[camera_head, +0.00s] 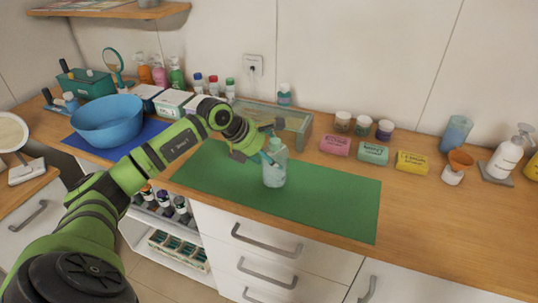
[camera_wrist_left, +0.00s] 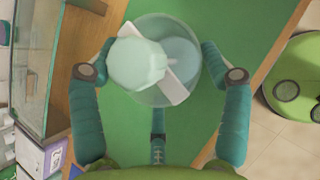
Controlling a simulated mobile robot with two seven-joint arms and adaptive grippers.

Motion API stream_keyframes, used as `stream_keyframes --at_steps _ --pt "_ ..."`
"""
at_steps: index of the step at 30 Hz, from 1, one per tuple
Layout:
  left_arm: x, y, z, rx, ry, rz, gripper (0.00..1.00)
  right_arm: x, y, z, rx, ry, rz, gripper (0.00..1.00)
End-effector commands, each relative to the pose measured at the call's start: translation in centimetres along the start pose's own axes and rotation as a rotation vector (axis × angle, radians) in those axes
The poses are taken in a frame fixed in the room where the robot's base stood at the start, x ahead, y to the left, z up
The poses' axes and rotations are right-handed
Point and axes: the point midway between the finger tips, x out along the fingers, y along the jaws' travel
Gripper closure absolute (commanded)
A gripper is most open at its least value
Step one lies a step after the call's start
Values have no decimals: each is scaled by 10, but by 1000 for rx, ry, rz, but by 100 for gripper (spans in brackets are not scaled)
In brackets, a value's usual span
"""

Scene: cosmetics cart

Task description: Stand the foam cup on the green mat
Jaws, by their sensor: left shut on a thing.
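A pale teal, see-through cup-like container (camera_head: 274,174), which I take for the foam cup, is upright over the middle of the green mat (camera_head: 335,208). In the left wrist view it shows from above as a round body (camera_wrist_left: 181,52) with a pale rounded top and a white bar across it. My left gripper (camera_head: 268,150) is shut on it near its upper part, with one teal finger on each side (camera_wrist_left: 160,68). Whether its base touches the mat is hard to tell. My right gripper is not in view.
A glass-sided case (camera_head: 300,128) stands just behind the mat. Pink, mint and yellow boxes (camera_head: 412,162) and small jars line the right. A blue bowl (camera_head: 107,122) sits on a blue mat at left. The mat's right part is clear.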

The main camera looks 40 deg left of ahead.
Motion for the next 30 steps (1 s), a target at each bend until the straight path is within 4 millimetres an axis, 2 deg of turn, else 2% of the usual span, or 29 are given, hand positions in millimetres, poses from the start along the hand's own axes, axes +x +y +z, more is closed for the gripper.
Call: stream_keyframes --at_steps 3,15,16,17,18,30 --pt "8 0 -6 -1 -2 1 82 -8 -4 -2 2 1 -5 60" --pt "14 0 -11 1 -3 3 82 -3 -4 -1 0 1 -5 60" --pt "14 0 -11 0 -1 2 15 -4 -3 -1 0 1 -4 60" --pt "14 0 -11 0 -1 2 3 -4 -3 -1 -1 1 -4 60" --pt "14 0 -11 0 -1 2 0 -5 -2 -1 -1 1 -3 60" --pt "11 0 -9 0 -1 2 0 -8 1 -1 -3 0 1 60"
